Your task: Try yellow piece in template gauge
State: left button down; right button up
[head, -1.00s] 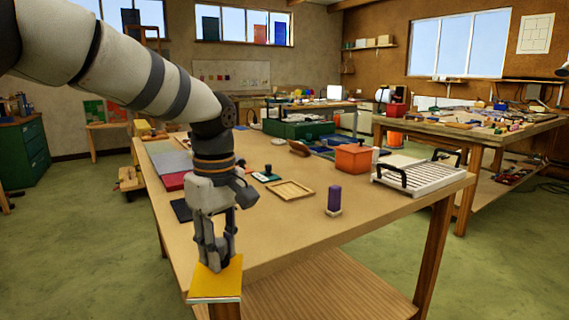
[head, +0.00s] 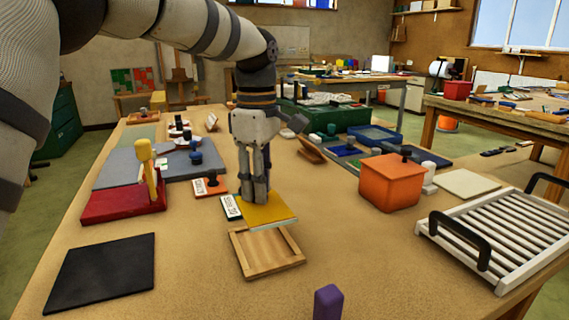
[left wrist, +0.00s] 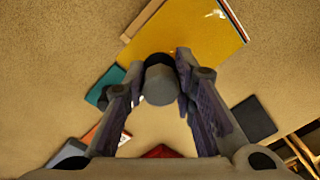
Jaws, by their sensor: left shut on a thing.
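The yellow piece (head: 270,214) is a flat square pane hanging level below my left gripper (head: 256,198). The left wrist view shows its yellow face (left wrist: 195,42) and a grey round knob (left wrist: 160,84) between the fingers of my left gripper (left wrist: 163,75), which is shut on it. A shallow wooden frame (head: 270,271), which looks like the template gauge, lies on the table just in front of and below the piece. The piece overlaps its far side, and a wooden edge (left wrist: 139,20) shows beside the piece in the wrist view. The gap between them is hard to tell. My right gripper is not in view.
An orange box (head: 391,184) and a white slatted rack (head: 500,238) with black handles stand right of the frame. A purple block (head: 328,301) stands in front. A red base (head: 122,204) with a yellow post and a black mat (head: 103,272) lie left.

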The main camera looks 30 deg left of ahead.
pick_arm(q)
jog(key=shift+r, duration=0.1)
jog(key=shift+s+r, duration=0.15)
jog(key=shift+s, duration=0.4)
jog(key=shift+w+f, duration=0.2)
jog(key=shift+f, duration=2.8)
jog(key=shift+f, duration=0.85)
jog(key=shift+r, duration=0.1)
jog(key=shift+r, duration=0.35)
jog(key=shift+f, duration=0.2)
dwell(0.5)
jog(key=shift+r, duration=0.3)
jog(key=shift+f, duration=0.35)
dwell(1.5)
